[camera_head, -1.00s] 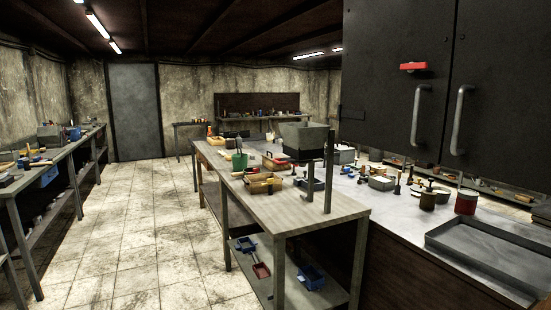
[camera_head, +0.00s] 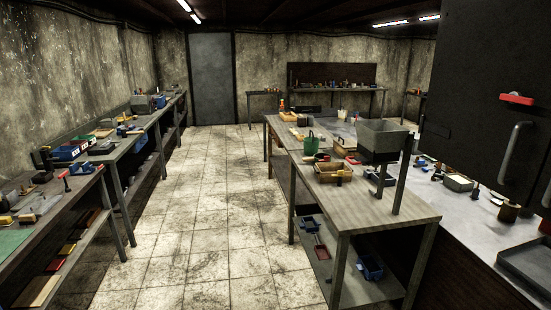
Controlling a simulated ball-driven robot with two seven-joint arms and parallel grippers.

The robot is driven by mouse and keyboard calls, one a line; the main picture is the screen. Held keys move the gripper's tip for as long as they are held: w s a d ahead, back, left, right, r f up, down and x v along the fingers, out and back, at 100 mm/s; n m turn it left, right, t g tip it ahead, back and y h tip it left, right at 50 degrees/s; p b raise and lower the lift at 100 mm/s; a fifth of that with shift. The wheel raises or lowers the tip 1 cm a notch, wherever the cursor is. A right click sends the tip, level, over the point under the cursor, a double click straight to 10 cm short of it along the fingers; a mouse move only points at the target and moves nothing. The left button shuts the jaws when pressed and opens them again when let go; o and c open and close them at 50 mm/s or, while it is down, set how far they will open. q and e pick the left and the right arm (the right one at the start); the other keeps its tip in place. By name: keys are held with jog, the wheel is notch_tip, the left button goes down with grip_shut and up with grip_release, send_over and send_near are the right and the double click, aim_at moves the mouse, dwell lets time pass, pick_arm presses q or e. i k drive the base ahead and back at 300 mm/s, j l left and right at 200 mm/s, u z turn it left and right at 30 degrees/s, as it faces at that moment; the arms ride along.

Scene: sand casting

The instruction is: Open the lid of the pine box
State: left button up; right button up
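An open-topped wooden box (camera_head: 332,174) stands on the middle workbench and holds small items; I cannot tell whether it is the pine box. A small pale wooden block or box (camera_head: 288,116) sits near the far end of the same bench. Another small brown box-like thing (camera_head: 26,218) lies on the near left bench, too small to make out. No lid can be told for certain on any of them. Neither of my grippers shows in the head view.
The middle workbench (camera_head: 415,212) carries a grey hopper (camera_head: 384,138) and a green bucket (camera_head: 311,143). Left benches (camera_head: 75,203) run along the wall. A dark cabinet (camera_head: 490,60) overhangs the right counter (camera_head: 470,232). The tiled aisle (camera_head: 205,220) is clear to the grey door (camera_head: 210,80).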

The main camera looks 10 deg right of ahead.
aim_at(346, 143)
jog(key=i+j+u, duration=0.1)
jog(key=i, duration=2.05)
